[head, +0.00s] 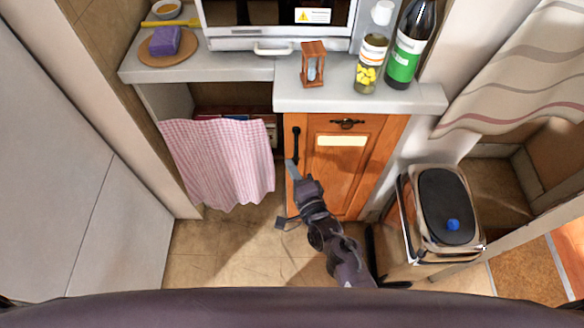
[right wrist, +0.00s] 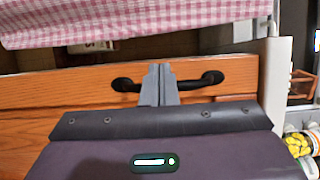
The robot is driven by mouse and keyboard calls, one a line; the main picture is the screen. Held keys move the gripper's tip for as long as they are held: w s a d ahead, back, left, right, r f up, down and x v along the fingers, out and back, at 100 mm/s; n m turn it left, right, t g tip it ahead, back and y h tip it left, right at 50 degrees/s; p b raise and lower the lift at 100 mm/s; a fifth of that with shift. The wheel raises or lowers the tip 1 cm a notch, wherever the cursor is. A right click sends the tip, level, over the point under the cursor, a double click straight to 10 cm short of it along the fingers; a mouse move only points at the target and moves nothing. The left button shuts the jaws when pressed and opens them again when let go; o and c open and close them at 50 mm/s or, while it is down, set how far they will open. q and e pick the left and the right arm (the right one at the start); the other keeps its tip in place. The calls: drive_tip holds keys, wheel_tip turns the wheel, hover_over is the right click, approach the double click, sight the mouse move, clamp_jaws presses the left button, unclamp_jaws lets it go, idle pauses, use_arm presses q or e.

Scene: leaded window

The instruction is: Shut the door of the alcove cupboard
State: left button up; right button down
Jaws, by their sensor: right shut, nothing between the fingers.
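The alcove cupboard's orange wooden door (head: 345,170) is below the right part of the grey counter. It looks close to its frame, but I cannot tell whether a gap remains. A black bar handle (head: 296,143) runs upright near its left edge; the handle also shows in the right wrist view (right wrist: 212,78). My right gripper (head: 291,168) is shut and empty in front of the door's left edge, near the handle's lower part. In the right wrist view its closed fingers (right wrist: 158,84) cover the handle's middle; contact is unclear. My left gripper is out of view.
A pink checked cloth (head: 222,160) hangs left of the door over an open niche. A bin with a dark lid (head: 446,205) stands at the right. An hourglass (head: 313,65), a jar (head: 370,65) and a dark bottle (head: 411,45) stand on the counter (head: 340,98).

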drive_tip(key=v, duration=0.8)
drive_tip(key=s+d+f+n+g+h, duration=0.1)
drive_tip(key=s+d+f+n+g, duration=0.2)
drive_tip(key=f, duration=0.5)
drive_tip(key=s+d+f+n+g+h, duration=0.15)
drive_tip(key=s+f, duration=0.25)
drive_tip(key=f, duration=0.4)
drive_tip(key=s+d+f+n+g+h, duration=0.1)
drive_tip(key=s+f+n+g, duration=0.25)
drive_tip(key=f, duration=0.45)
drive_tip(key=s+d+f+n+g+h, duration=0.1)
drive_tip(key=s+d+f+n+g, duration=0.1)
drive_tip(key=s+d+f, duration=0.2)
drive_tip(key=s+d+f+n+g+h, duration=0.1)
drive_tip(key=s+d+f+n+g, duration=0.2)
drive_tip(key=s, duration=0.7)
drive_tip(key=s+d+f+n+g+h, duration=0.2)
drive_tip(key=s+d+f, duration=0.4)
drive_tip(key=s+d, duration=0.1)
drive_tip(key=shift+s+d+n+p, duration=0.2)
drive_tip(key=shift+n+p, duration=0.1)
drive_tip(key=shift+p, duration=0.15)
drive_tip(key=shift+f, duration=0.1)
